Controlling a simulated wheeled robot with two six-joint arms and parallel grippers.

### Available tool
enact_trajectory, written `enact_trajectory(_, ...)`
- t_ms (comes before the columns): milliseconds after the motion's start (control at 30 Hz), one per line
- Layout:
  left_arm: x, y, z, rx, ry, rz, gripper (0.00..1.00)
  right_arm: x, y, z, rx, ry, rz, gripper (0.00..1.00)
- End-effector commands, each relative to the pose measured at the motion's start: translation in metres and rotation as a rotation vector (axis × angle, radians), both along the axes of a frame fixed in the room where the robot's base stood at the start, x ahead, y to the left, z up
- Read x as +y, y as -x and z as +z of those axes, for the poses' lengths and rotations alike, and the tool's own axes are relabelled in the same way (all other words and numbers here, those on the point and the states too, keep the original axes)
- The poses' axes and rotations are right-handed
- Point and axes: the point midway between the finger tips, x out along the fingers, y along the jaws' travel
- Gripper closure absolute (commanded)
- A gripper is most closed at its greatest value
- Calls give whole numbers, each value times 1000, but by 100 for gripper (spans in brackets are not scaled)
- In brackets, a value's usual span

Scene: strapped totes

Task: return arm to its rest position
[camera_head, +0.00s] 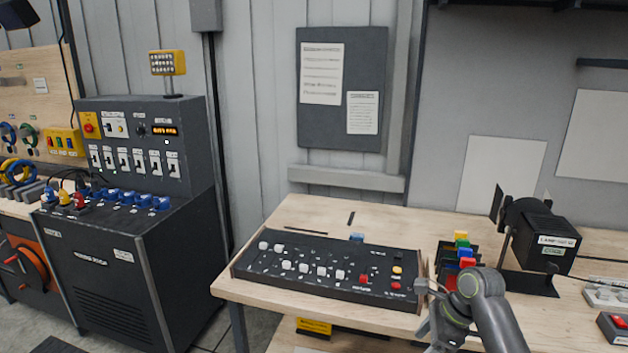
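My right arm (490,305) comes in from the bottom right over the front of the wooden workbench (255,290). Its gripper (425,305) points left, beside the right end of the black control console (330,272). The fingers are small and seen at an angle, so I cannot tell whether they are open or shut, or whether they touch the console. No held object is visible. My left arm and gripper are not in view.
A rack of coloured blocks (462,250) and a black lamp (540,240) stand close behind my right arm. Small switch boxes (612,325) lie at the right. A dark power cabinet (120,270) stands left, with floor (215,335) between it and the bench.

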Motion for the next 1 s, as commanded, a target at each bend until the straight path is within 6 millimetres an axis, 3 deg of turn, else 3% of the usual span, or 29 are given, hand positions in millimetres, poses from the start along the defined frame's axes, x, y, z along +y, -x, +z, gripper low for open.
enact_trajectory(33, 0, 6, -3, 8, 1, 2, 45, -2, 2, -16, 2, 2, 7, 39)
enact_trajectory(167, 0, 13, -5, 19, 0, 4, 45, -6, 3, -44, -21, 12, 36, 39)
enact_trajectory(367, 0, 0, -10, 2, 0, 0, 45, -16, 10, -102, -64, 43, 97, 39)
enact_trajectory(567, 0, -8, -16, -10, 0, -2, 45, -32, 32, -183, -116, 111, 200, 39)
enact_trajectory(667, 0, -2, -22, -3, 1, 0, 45, -44, 57, -241, -143, 170, 289, 39)
enact_trajectory(767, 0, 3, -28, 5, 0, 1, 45, -58, 96, -307, -169, 249, 418, 39)
enact_trajectory(867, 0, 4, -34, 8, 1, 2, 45, -71, 144, -367, -185, 331, 572, 39)
enact_trajectory(1000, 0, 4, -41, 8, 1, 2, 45, -84, 223, -439, -194, 429, 825, 39)
